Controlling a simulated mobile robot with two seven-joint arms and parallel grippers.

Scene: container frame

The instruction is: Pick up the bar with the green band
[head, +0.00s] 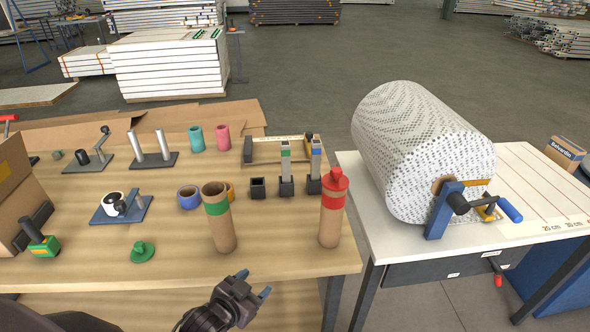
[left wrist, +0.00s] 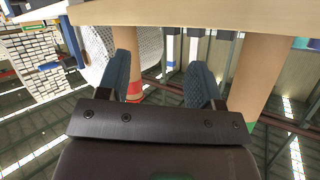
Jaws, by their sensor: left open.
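A grey bar with a green band (head: 286,152) stands upright in a small dark holder near the right end of the wooden table. A similar bar with a blue band (head: 316,154) stands in another holder to its right. My left gripper (head: 252,285) is open and empty in front of the table's front edge, well short of the bars. Its two fingers also show in the left wrist view (left wrist: 161,80). My right gripper is not in view.
A cardboard tube with a green band (head: 221,232) and one with a red cap (head: 331,218) stand nearer the front edge, either side of the bar. An empty dark holder (head: 258,188) is left of the bar. A large roll (head: 420,145) lies on the white table at right.

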